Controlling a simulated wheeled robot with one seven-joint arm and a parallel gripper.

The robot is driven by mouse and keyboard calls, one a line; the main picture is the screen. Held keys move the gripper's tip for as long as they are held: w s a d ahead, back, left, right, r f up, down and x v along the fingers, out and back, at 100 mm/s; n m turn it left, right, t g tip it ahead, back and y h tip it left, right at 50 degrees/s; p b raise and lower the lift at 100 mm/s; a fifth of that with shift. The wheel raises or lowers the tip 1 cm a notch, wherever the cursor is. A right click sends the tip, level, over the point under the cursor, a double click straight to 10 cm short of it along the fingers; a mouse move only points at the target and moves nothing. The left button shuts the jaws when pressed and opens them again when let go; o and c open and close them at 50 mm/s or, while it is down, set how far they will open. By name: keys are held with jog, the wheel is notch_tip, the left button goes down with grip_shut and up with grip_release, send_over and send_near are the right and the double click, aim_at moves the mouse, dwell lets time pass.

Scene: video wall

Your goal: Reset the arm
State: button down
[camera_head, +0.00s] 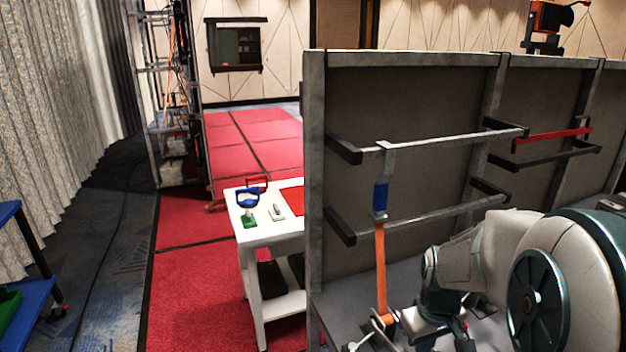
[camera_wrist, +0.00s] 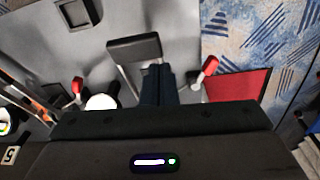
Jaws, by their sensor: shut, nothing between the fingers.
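My gripper (camera_wrist: 158,70) shows in the wrist view as two dark fingers pressed together, with nothing between them. Red-tipped parts stand on either side of it, one at the left (camera_wrist: 77,88) and one at the right (camera_wrist: 209,66). A black block on a metal bar (camera_wrist: 134,47) lies just beyond the fingertips; I cannot tell whether they touch. In the head view my arm (camera_head: 480,265) is folded low at the right, in front of the grey wall frame. Its gripper end is not clearly visible there.
The grey frame (camera_head: 314,150) carries metal rails (camera_head: 440,140). An orange strap (camera_head: 380,265) with a blue part hangs from them close to my arm. A white table (camera_head: 268,234) with tools stands left of the frame. Open red carpet (camera_head: 190,300) lies beyond.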

jog(key=s+a+r+m+t, duration=0.2)
jog(key=s+a+r, duration=0.5)
jog(key=s, duration=0.3)
jog(key=shift+a+r+m, duration=0.4)
jog(key=shift+r, duration=0.15)
jog(key=shift+d, duration=0.1)
